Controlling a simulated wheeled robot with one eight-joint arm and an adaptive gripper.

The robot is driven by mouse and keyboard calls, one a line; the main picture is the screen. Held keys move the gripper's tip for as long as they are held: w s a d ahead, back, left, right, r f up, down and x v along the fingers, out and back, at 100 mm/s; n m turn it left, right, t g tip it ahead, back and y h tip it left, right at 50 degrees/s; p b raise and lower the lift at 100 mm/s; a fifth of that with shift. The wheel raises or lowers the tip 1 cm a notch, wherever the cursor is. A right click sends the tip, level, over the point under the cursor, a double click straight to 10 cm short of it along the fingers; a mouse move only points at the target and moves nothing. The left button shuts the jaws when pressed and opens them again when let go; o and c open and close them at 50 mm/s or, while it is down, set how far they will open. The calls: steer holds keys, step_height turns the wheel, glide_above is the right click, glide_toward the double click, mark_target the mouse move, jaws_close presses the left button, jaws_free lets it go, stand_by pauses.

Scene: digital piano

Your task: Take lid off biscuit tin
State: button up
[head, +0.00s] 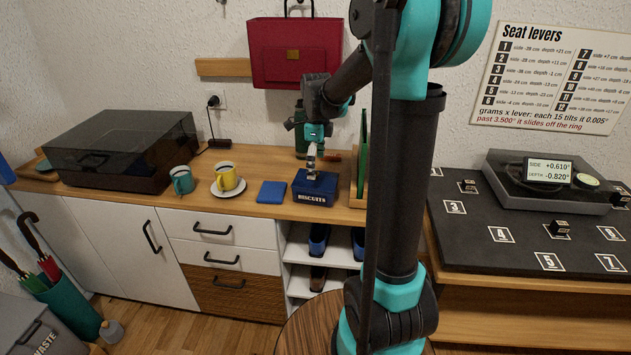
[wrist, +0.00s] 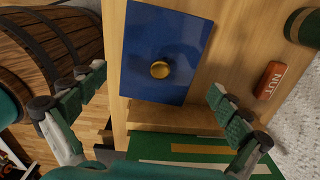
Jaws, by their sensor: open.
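The biscuit tin (head: 313,197) is a dark blue box labelled BISCUITS, standing on the wooden counter in the head view. Its blue lid (wrist: 150,30) with a round gold knob (wrist: 160,69) fills the upper middle of the wrist view and appears to sit on the tin. My gripper (head: 311,175) is over the tin, pointing down. In the wrist view its two fingers are spread wide on either side of the knob, with nothing between them. The fingers appear apart from the knob; their height above the lid is hard to tell.
A flat blue item (head: 272,192) lies left of the tin, by a yellow cup (head: 228,177) on a saucer. A green upright panel (head: 362,150) stands close on the right. A red-brown NUT bar (wrist: 270,80) and a green canister (wrist: 303,27) are nearby.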

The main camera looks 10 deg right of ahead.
mark_target(324, 181)
step_height(324, 181, down, 3)
steer(key=shift+a+f, duration=0.1)
steer(key=shift+f, duration=0.05)
steer(key=c, duration=1.5)
